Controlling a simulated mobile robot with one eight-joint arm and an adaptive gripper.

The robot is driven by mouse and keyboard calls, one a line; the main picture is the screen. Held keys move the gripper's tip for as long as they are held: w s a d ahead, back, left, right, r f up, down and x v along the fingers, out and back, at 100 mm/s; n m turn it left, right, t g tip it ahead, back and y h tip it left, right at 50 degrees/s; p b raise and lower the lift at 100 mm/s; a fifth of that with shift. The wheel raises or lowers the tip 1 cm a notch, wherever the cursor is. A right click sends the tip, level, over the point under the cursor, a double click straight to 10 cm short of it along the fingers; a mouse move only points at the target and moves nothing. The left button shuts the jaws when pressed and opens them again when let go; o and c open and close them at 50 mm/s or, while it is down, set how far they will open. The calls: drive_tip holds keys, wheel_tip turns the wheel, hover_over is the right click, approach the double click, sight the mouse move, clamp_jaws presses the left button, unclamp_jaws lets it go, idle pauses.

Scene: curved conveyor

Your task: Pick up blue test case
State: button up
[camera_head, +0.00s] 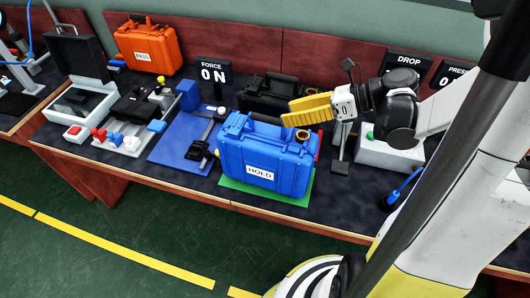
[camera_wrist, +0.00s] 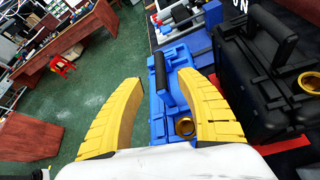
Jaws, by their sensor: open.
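The blue test case (camera_head: 265,158) stands upright on a green mat (camera_head: 297,199) on the bench, with a white HOLD label facing front. My gripper (camera_head: 300,108) has yellow fingers and hangs above the case's right part, apart from it. In the wrist view the blue case (camera_wrist: 157,116) shows between and beyond the fingers, with its black handle (camera_wrist: 162,80) on top and a brass-coloured ring (camera_wrist: 184,126) near it. The right finger covers part of the case.
A black case (camera_head: 268,93) stands close behind the blue one. An orange PASS case (camera_head: 148,46) is at the back left. A blue fixture (camera_head: 178,141) lies left of the blue case, and a grey press base (camera_head: 385,155) stands to its right.

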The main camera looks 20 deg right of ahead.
sight(268, 120)
drive_tip(key=b+x, duration=0.1)
drive_tip(key=x, duration=0.2)
drive_tip(key=b+x, duration=0.1)
drive_tip(key=x, duration=0.2)
drive_tip(key=shift+a+f+b, duration=0.15)
drive_tip(key=shift+f+b, duration=0.15)
drive_tip(key=shift+f, duration=0.1)
drive_tip(key=shift+w+a, duration=0.2)
clamp_jaws()
